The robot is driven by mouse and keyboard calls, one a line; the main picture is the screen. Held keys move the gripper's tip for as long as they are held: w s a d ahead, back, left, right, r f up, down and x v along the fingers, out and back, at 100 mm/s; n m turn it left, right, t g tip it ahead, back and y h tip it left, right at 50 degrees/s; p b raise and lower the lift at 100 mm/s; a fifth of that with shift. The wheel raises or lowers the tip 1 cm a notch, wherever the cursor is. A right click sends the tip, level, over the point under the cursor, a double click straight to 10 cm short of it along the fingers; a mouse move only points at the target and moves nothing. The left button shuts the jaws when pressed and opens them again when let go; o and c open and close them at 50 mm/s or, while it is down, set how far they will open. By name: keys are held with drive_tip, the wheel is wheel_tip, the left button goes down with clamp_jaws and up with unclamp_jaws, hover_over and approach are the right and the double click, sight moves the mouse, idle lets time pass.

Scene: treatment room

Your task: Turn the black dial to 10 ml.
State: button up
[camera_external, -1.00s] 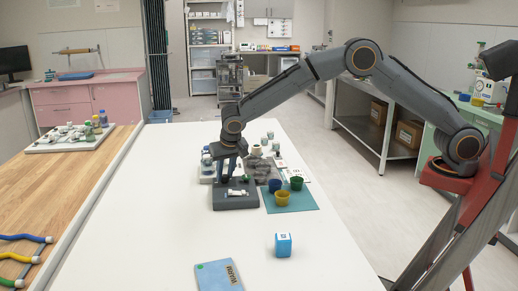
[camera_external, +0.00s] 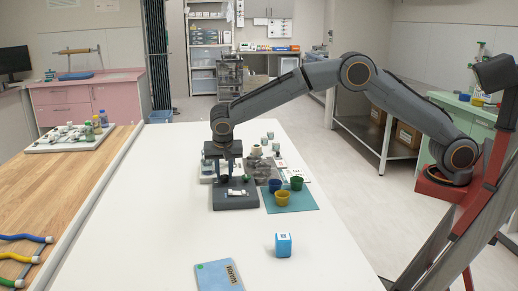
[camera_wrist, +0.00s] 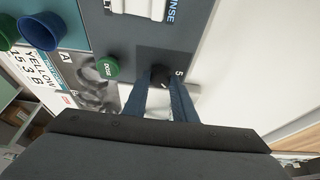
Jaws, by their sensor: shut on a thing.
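The black dial (camera_wrist: 160,76) sits on the dark grey panel of a dispenser (camera_wrist: 205,28), with a white "5" printed just right of it in the wrist view. My gripper (camera_wrist: 161,84) is shut on the dial, one blue-grey finger on each side. The dial's pointer and a 10 ml mark cannot be made out. In the external view, my gripper (camera_external: 223,178) reaches down at the back of the dispenser (camera_external: 236,202), and the dial cannot be made out there.
A green "DOSE" button (camera_wrist: 107,68) is close left of the dial. Blue (camera_external: 275,185), green (camera_external: 297,183) and yellow (camera_external: 282,198) cups stand on a teal mat (camera_external: 305,203) beside the dispenser.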

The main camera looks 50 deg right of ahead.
drive_tip(key=o, duration=1)
drive_tip(key=shift+o, duration=0.2)
drive_tip(key=b+v, duration=0.1)
drive_tip(key=v, duration=0.7)
drive_tip(key=shift+d, duration=0.1)
drive_tip(key=s+d+f+n+g+y, duration=0.15)
drive_tip(key=s+d, duration=0.25)
drive_tip(key=d, duration=0.4)
drive_tip(key=s+d+f+n, duration=0.1)
drive_tip(key=s+d+n, duration=0.1)
drive_tip(key=s+d, duration=0.4)
drive_tip(key=s+d+f+n+g, duration=0.1)
drive_tip(key=s+d+n, duration=0.15)
drive_tip(key=d, duration=0.65)
drive_tip(key=s+d+f+n, duration=0.1)
drive_tip(key=s+d, duration=0.3)
drive_tip(key=s, duration=0.4)
drive_tip(key=s+d+f+n+y, duration=0.1)
drive_tip(key=s+d, duration=0.3)
drive_tip(key=s, duration=0.4)
drive_tip(key=s+d+f+n, duration=0.1)
drive_tip(key=s+d+f, duration=0.2)
drive_tip(key=s, duration=0.5)
drive_tip(key=shift+d+f+g+y, duration=0.3)
drive_tip(key=shift+d+g+y, duration=0.05)
drive_tip(key=shift+d, duration=0.1)
